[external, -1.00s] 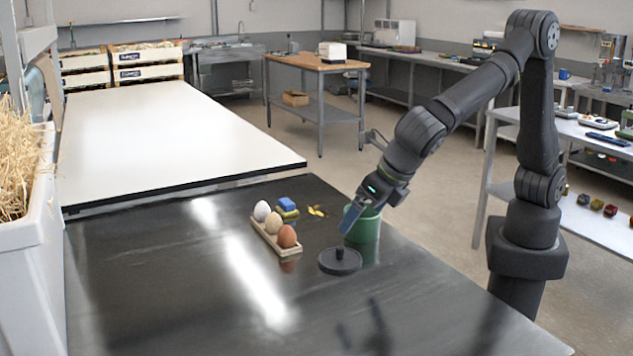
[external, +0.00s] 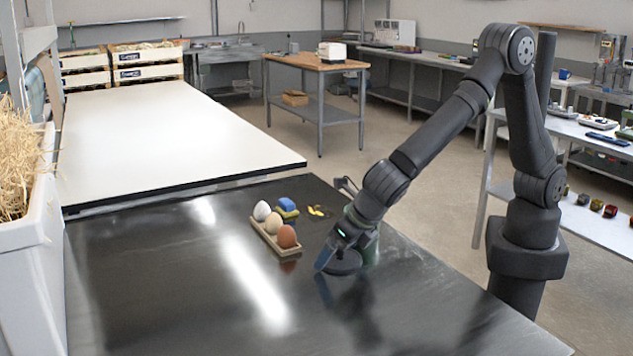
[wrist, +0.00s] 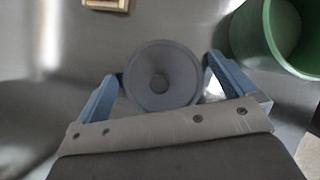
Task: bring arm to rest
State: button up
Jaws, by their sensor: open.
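My gripper (external: 333,254) is open and low over the black table, close to a dark round disc with a knob (external: 345,266). In the wrist view the blue fingers of my gripper (wrist: 162,68) stand apart, with the disc (wrist: 160,90) between them. The frames do not show clearly whether the fingers touch it. A green pot (wrist: 268,40) stands just right of the disc in the wrist view. In the external view my wrist hides most of the pot.
A wooden tray (external: 262,238) holds a white, a beige and a brown egg. A blue and yellow block or sponge (external: 287,207) and small yellow pieces (external: 320,211) lie behind it. The table's left and front (external: 150,290) are clear. A white bin (external: 25,270) of straw stands at left.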

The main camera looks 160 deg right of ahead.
jog(key=shift+w+r, duration=0.1)
jog(key=shift+r, duration=1.85)
